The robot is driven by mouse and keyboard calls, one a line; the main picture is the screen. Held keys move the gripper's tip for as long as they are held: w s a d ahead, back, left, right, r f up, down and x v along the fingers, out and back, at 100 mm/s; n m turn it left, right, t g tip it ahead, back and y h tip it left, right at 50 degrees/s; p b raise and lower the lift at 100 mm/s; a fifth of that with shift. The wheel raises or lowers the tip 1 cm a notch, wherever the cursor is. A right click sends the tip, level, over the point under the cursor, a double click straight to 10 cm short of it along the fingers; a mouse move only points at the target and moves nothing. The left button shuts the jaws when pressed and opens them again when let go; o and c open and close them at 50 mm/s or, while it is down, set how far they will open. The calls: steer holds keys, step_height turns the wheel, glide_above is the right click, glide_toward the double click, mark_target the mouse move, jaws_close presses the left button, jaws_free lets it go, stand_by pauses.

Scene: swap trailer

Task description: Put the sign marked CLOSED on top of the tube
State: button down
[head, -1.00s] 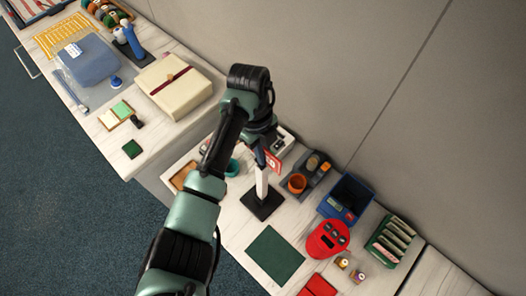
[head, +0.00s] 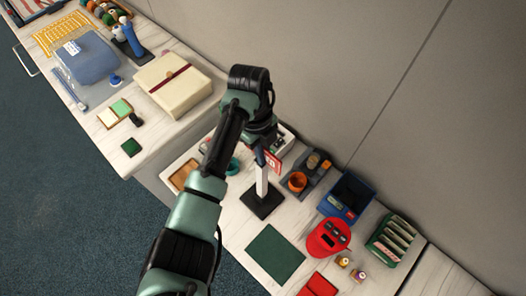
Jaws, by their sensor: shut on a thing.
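My gripper (head: 262,151) points down over the white upright tube (head: 262,184), which stands on a black square base (head: 264,203). It is shut on a small red and white sign (head: 274,161), whose lettering is too small to read. The sign is at the top end of the tube, on its right side in the picture. I cannot tell whether it touches the tube. The fingertips are partly hidden by the wrist.
To the right of the tube are a grey tray with an orange cup (head: 297,181), a blue bin (head: 347,195), a red mask-like item (head: 328,238) and a green rack (head: 394,240). A dark green mat (head: 275,254) lies in front. A wall (head: 330,80) stands behind.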

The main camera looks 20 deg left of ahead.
steer(key=shift+f, duration=0.2)
steer(key=shift+f+b, duration=0.3)
steer(key=shift+b, duration=0.05)
steer(key=shift+f, duration=0.25)
stand_by(0.4)
steer(key=shift+c, duration=1.8)
jaws_free()
steer(key=shift+r, duration=0.1)
steer(key=shift+w+a+r+p, duration=0.1)
steer(key=shift+a+r+p, duration=0.05)
steer(key=shift+r+p, duration=1.2)
steer(key=shift+a+r+p, duration=0.15)
steer(key=shift+r+p, duration=0.75)
steer(key=shift+r, duration=0.7)
steer(key=shift+w+a+r+p, duration=0.1)
steer(key=shift+a+r+p, duration=0.05)
steer(key=shift+r+p, duration=1.2)
steer(key=shift+r, duration=0.1)
